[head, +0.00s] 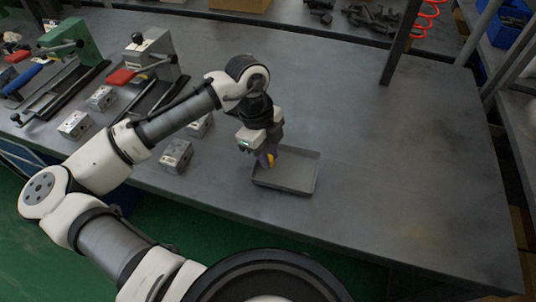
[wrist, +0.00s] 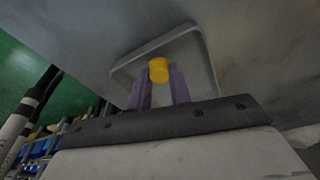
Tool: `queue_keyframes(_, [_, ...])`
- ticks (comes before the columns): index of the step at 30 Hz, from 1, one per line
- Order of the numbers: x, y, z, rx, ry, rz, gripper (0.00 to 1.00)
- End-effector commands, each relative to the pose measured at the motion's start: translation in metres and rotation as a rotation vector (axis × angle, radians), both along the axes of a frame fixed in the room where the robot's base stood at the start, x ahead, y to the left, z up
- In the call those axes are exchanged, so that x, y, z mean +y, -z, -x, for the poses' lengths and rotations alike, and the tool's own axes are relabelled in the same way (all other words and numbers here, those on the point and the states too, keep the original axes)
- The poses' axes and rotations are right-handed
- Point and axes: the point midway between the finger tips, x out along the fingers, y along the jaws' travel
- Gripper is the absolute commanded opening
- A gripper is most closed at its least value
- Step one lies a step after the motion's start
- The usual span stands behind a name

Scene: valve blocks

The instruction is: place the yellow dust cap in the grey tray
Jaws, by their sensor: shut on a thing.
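The yellow dust cap (wrist: 159,70) is held between the purple fingertips of my gripper (wrist: 160,84), which is shut on it. In the head view the cap (head: 271,160) shows as a small yellow patch at the tip of my gripper (head: 268,160), partly hidden by a finger. The grey tray (head: 305,187) lies flat on the bench and looks empty. My gripper is over the tray's left back part in the head view. The tray (wrist: 204,50) also shows behind the cap in the wrist view. I cannot tell the cap's exact height above the tray floor.
Several metal valve blocks, such as one (head: 176,156), stand on the bench left of the tray. Clamp fixtures with red (head: 121,77) and green (head: 77,40) parts are at the back left. A dark upright post (head: 399,45) stands at the back. The bench (head: 410,150) right of the tray is clear.

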Motion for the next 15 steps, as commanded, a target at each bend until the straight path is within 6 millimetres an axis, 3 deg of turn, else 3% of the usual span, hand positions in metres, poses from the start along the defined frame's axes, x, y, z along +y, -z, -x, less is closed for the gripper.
queue_keyframes(3, [0.0001,0.0104,0.0003,0.000,0.000,0.000,0.00])
queue_keyframes(14, [-0.0004,0.0150,0.0001,0.000,0.001,0.001,0.00])
queue_keyframes(15, [-0.0003,0.0152,0.0001,0.000,0.001,0.001,0.21])
